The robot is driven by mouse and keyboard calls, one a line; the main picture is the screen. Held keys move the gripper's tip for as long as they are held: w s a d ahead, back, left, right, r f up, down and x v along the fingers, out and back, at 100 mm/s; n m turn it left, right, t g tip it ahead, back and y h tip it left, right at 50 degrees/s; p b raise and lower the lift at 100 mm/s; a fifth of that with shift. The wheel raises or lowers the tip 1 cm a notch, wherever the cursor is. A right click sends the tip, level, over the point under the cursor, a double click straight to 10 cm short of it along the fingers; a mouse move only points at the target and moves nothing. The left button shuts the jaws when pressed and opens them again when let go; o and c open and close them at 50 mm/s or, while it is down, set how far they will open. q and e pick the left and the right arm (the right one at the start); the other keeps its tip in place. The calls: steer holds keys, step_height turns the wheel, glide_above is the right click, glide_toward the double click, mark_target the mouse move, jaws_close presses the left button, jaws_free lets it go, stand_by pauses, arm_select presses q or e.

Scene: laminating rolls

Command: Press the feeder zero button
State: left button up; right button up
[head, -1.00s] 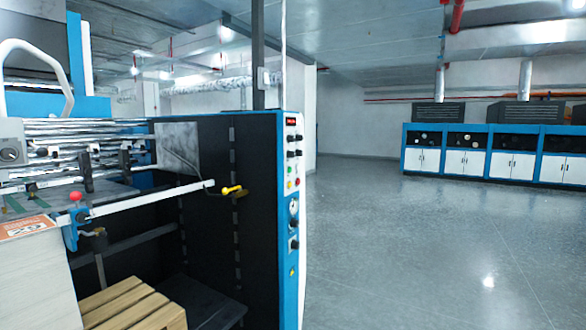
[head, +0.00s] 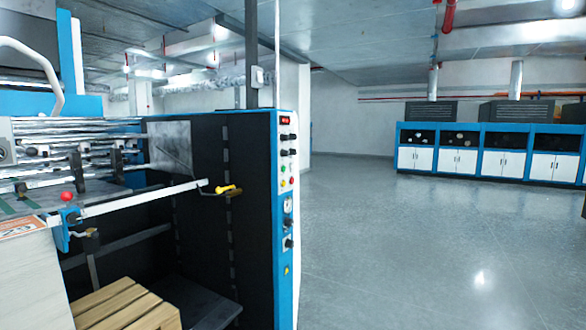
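The control panel (head: 288,215) is a narrow white and blue strip on the near end of the large machine, left of centre in the head view. It has a red lit display (head: 285,120) at the top, with black knobs (head: 288,138) below it. Lower down are a green or yellow button (head: 283,169), a red button (head: 291,181), a round gauge (head: 287,204) and more black knobs. I cannot read the labels, so I cannot tell which is the feeder zero button. Neither of my grippers is in view.
A bar with a yellow handle (head: 228,189) sticks out left of the panel. A wooden pallet (head: 125,305) and a paper stack (head: 35,285) stand at lower left. Grey floor (head: 400,250) is open on the right, with blue and white cabinets (head: 490,150) along the back.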

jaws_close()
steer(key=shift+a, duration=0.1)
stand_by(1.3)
